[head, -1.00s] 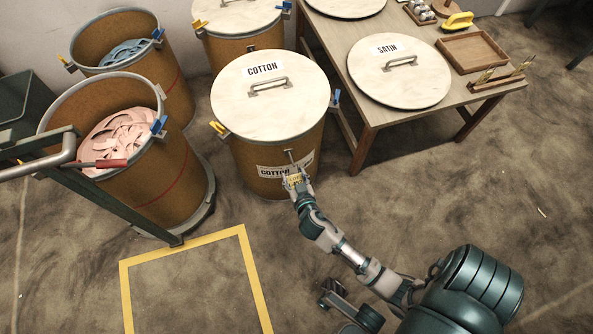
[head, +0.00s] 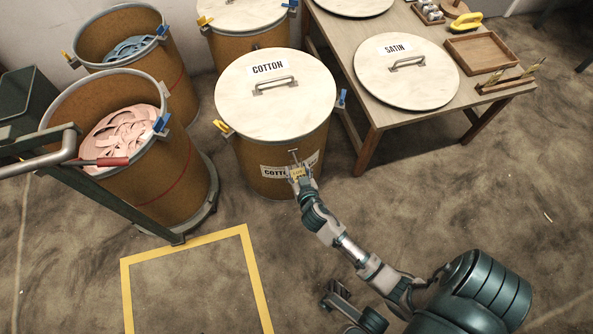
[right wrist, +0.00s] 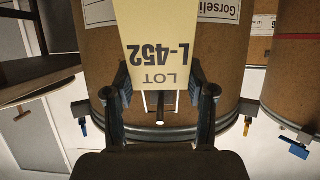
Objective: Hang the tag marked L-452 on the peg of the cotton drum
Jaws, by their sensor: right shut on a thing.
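The pale yellow tag (right wrist: 170,25), marked LOT L-452, is held in my right gripper (right wrist: 160,88) and reads upside down in the right wrist view. In the head view my right gripper (head: 299,178) is shut on the tag (head: 298,173) at the front of the cotton drum (head: 250,160), a brown drum with a white lid marked COTTON. A thin metal peg (head: 294,155) shows just above the tag, by the drum's front label. I cannot tell whether tag and peg touch.
A wooden table (head: 372,118) stands right of the drum, with a SATIN lid (head: 425,85) and a wooden tray (head: 482,53). An open drum of pink pieces (head: 125,135) and a green cart frame (head: 125,210) stand left.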

